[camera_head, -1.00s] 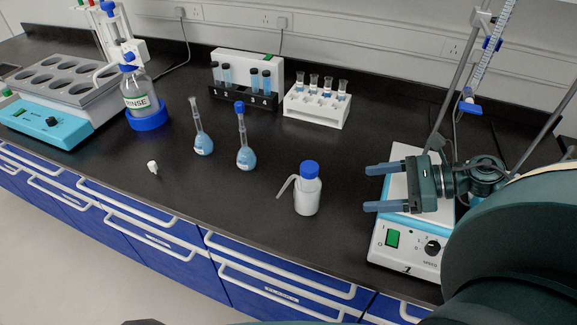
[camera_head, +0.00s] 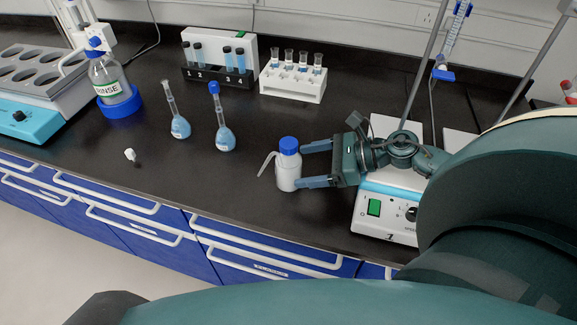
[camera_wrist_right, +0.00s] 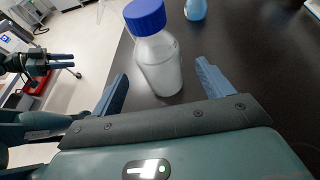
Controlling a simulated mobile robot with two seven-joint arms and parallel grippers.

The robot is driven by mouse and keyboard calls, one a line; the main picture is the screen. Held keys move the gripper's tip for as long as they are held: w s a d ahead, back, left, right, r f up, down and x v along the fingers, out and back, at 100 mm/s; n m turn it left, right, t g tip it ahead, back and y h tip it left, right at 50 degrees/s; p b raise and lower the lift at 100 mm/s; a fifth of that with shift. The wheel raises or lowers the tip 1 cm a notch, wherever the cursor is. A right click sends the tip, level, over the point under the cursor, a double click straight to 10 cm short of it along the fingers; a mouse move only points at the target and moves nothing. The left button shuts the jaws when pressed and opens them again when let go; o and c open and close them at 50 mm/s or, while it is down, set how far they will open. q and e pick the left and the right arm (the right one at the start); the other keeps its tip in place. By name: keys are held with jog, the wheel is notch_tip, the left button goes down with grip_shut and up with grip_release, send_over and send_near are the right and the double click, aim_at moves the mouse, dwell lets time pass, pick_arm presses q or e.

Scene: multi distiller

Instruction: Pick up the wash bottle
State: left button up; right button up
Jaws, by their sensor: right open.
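The wash bottle (camera_head: 288,167) is white with a blue cap and a bent spout, and it stands upright near the front of the black bench. My right gripper (camera_head: 313,166) is open just right of it, with its fingers pointing left and their tips at the bottle's side. In the right wrist view the bottle (camera_wrist_right: 158,60) stands ahead of and between the spread blue fingers (camera_wrist_right: 160,85). My left gripper (camera_wrist_right: 62,61) shows small at the left of that view, its two fingers apart and empty, away from the bench.
Two flasks with blue liquid (camera_head: 224,132) stand left of the bottle. A hotplate stirrer (camera_head: 376,225) sits right, under my right gripper's wrist. A white tube rack (camera_head: 291,86) stands behind. A rinse bottle (camera_head: 112,83) and a small white item (camera_head: 130,155) are farther left.

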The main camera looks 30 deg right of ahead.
aim_at(297, 166)
jog(key=shift+x, duration=1.6)
jog(key=shift+c, duration=0.5)
jog(key=c, duration=0.8)
